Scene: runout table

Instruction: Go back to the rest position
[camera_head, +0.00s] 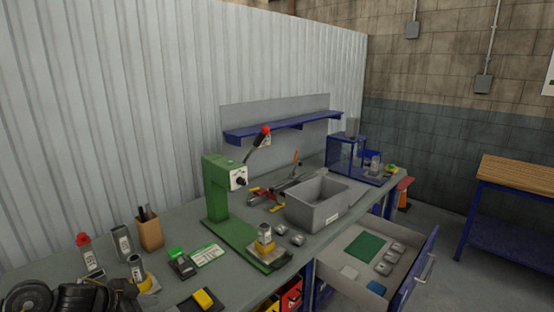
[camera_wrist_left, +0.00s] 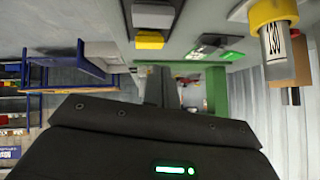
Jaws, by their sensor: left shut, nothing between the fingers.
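My left gripper (camera_head: 112,297) is low in the bottom left corner of the head view, dark and partly cut off by the frame edge. It is beside a grey cylinder with a yellow base (camera_head: 147,284) at the front of the workbench (camera_head: 190,255). In the left wrist view, which is upside down, my left gripper's fingers (camera_wrist_left: 153,88) are together with nothing held. A labelled cylinder with a yellow part (camera_wrist_left: 275,35) shows at upper right there. My right gripper is in neither view.
A green press (camera_head: 217,192) stands mid-bench, with a grey bin (camera_head: 317,203) to its right. An open drawer (camera_head: 345,262) juts out at the front right. A red-capped bottle (camera_head: 86,254) and pen holder (camera_head: 149,231) stand near my left arm. Floor shows at right.

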